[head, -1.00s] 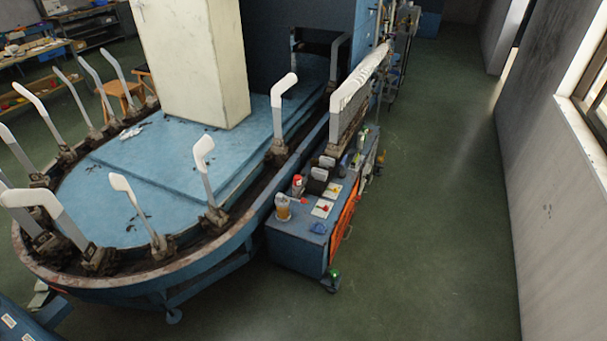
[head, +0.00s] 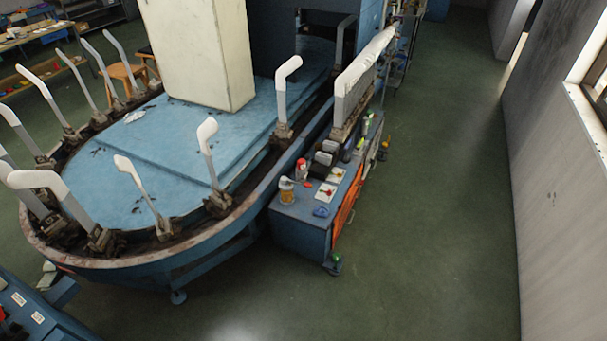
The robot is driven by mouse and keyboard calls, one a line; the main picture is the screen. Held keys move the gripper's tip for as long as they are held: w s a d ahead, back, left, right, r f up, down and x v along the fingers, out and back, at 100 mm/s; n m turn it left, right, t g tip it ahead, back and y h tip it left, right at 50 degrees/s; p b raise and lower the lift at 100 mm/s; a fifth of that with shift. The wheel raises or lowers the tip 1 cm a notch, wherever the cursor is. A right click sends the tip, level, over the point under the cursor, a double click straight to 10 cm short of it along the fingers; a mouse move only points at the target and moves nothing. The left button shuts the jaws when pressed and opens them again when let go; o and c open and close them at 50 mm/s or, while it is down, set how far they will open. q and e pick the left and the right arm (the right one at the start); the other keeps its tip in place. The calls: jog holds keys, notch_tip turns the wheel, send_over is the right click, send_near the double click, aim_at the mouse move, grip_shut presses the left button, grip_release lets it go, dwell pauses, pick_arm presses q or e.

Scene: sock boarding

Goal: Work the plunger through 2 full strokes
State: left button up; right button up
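Neither of my grippers shows in the head view. I cannot make out a plunger for certain. A blue cart (head: 301,228) stands beside the oval machine. On its top are an amber jar (head: 286,191), a red-capped container (head: 302,168), small white cards (head: 326,191) with red marks, dark upright items (head: 322,163) and a small blue item (head: 321,211). These things are small and their details are hard to tell.
The oval boarding machine (head: 150,264) fills the left, with several white foot-shaped boards (head: 209,150) around its rim. A blue unit (head: 32,308) stands at lower left. Green floor (head: 430,220) is clear between the cart and the right wall (head: 555,170).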

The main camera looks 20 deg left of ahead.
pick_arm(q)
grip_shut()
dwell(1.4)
